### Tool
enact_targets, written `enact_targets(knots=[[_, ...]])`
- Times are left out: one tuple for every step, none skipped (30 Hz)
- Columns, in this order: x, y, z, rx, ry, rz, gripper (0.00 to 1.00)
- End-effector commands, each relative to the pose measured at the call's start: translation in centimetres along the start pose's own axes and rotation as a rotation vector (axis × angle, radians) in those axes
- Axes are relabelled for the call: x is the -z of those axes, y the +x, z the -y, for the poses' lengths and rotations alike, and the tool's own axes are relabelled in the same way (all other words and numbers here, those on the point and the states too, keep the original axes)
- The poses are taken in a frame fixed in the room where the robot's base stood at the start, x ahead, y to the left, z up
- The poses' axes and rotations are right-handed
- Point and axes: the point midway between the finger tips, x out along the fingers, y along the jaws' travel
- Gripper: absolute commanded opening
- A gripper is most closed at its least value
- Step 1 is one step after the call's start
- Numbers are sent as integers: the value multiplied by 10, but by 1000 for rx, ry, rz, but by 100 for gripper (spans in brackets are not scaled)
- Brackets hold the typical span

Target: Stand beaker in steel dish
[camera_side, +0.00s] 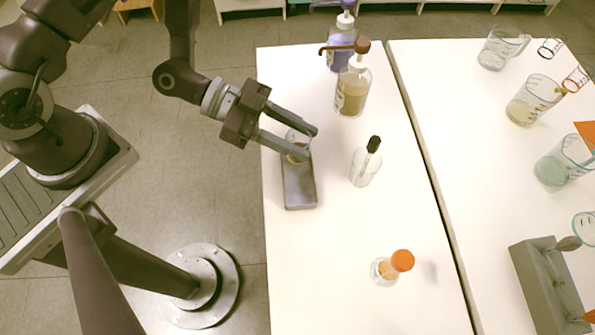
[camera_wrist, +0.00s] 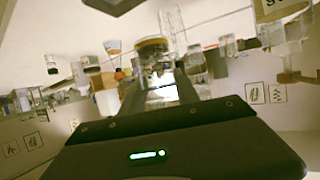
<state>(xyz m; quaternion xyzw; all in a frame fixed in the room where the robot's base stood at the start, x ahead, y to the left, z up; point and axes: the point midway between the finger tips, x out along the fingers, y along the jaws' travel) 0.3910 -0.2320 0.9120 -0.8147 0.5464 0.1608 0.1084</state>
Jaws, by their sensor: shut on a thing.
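The steel dish (camera_side: 299,190) is a grey rectangular tray lying near the left edge of the white table. My gripper (camera_side: 310,143) reaches in from the upper left and is shut on a small clear glass beaker (camera_side: 297,148), with one finger on each side of it. The beaker is at the far end of the dish, with some tan colour low in it. Whether its base touches the dish floor is hidden by the finger. In the wrist view the glass (camera_wrist: 155,60) shows between the fingers, with a brownish rim.
A black-capped clear bottle (camera_side: 365,164) stands right of the dish. An orange-capped bottle (camera_side: 391,268) is nearer. An amber pump bottle (camera_side: 352,92) and a blue one (camera_side: 340,50) stand behind. The right table holds several beakers and a grey rack (camera_side: 548,290).

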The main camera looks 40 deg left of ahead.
Motion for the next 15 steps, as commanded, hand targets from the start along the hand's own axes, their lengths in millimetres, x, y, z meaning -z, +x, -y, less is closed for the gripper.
enact_targets(knots=[[-10,5,-3,-6,-3,4,0],[-17,8,-3,-6,-3,4,0],[-26,12,-3,-5,-3,3,0],[-32,14,-2,-5,-3,3,0],[-38,16,-2,-5,-2,3,0],[-43,18,-3,-5,-1,2,0],[-47,20,-2,-5,-1,2,0],[-52,22,-2,-4,-1,1,0],[-60,26,-2,-3,-1,2,0],[-67,28,-2,-4,-2,2,0],[-73,30,-2,-3,0,2,0],[-79,33,-2,-3,0,2,0],[-82,35,-2,-3,0,2,0],[-85,36,-2,-3,0,1,0],[-87,37,-2,-3,1,1,0]])
